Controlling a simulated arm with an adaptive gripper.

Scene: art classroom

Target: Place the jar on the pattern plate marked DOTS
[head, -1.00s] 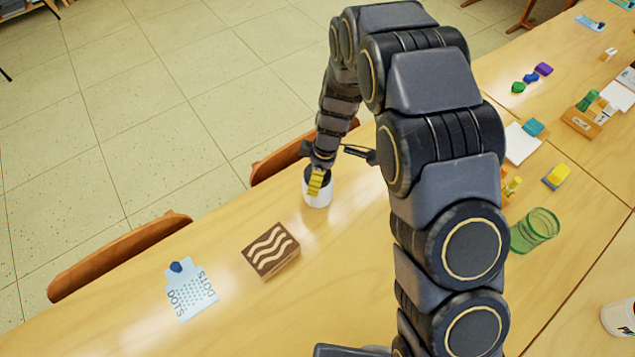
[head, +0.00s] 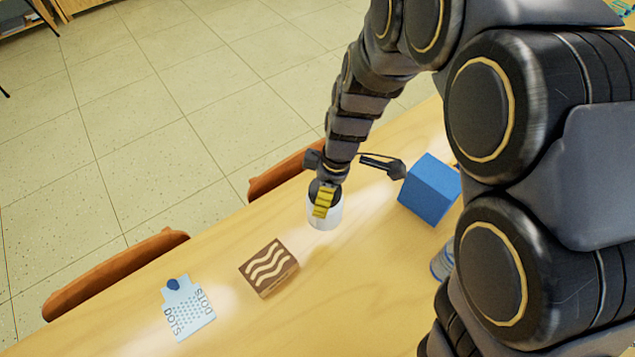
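The jar (head: 325,216) is a white cylinder with a dark top, standing near the far edge of the table. My gripper (head: 323,203) is right at the jar, pointing down at its top. A yellow finger pad shows in front of the jar's dark upper part. The other finger and the grip itself are hidden, so I cannot tell whether it is closed on the jar. The pattern plate marked DOTS (head: 187,311) is light blue, with dots and a dark blue spot at its far end, and lies flat at the lower left.
A brown block with cream wavy lines (head: 269,267) sits between the DOTS plate and the jar. A blue box (head: 431,188) stands right of the jar. A clear bluish container (head: 441,262) is partly hidden by my arm. Chair backs (head: 118,273) line the table's far edge.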

